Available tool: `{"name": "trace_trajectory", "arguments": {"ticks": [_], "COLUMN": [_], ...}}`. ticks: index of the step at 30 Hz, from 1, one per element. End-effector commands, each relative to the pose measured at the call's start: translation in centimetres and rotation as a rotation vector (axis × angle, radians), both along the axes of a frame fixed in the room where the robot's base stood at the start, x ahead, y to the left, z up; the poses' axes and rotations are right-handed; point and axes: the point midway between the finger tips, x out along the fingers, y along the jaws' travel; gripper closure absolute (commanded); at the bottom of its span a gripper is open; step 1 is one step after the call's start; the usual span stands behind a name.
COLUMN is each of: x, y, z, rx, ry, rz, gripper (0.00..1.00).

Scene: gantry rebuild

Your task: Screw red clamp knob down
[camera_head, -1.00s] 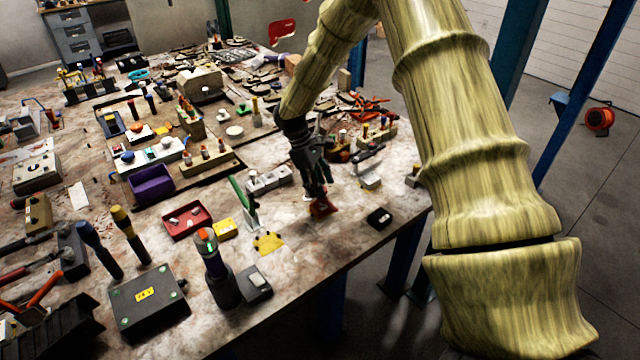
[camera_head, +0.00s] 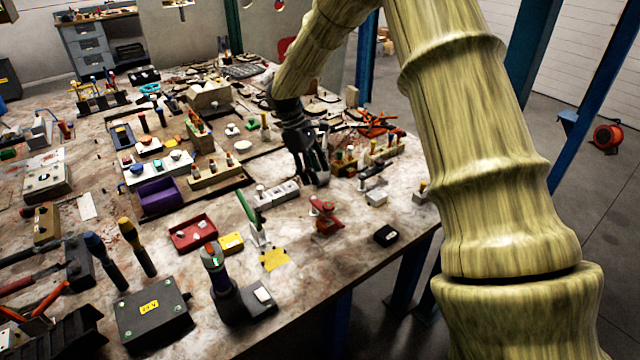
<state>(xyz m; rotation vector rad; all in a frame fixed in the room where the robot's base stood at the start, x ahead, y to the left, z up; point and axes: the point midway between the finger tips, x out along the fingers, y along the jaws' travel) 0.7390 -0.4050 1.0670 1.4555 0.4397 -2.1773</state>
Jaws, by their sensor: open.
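A red clamp (camera_head: 326,216) stands on the worn table top, near the front right edge. Its knob is too small to make out apart from the body. My gripper (camera_head: 318,180) is above and slightly behind the clamp, pointing down, apart from it. The gripper is open, and I see nothing between its fingers. The whole clamp shows, with no part of the gripper over it.
A white block row (camera_head: 278,193) and a green-handled tool (camera_head: 250,216) stand left of the clamp. A small black box (camera_head: 386,235) lies to its right, near the table edge. Bare table surrounds the clamp's front. A red tray (camera_head: 193,233) is further left.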

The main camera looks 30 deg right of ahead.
Motion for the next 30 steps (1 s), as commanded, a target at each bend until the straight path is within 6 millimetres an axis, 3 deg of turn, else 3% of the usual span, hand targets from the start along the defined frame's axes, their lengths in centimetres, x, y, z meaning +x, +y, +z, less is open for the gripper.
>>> {"name": "trace_trajectory", "arguments": {"ticks": [7, 24, 30], "x": [0.6, 0.6, 0.6], "y": [0.4, 0.4, 0.4], "z": [1.7, 1.9, 4.6], "rx": [0.001, 0.001, 0.001], "ry": [-0.001, -0.001, -0.001], "rz": [0.0, 0.0, 0.0], "gripper": [0.5, 0.5, 0.5]}}
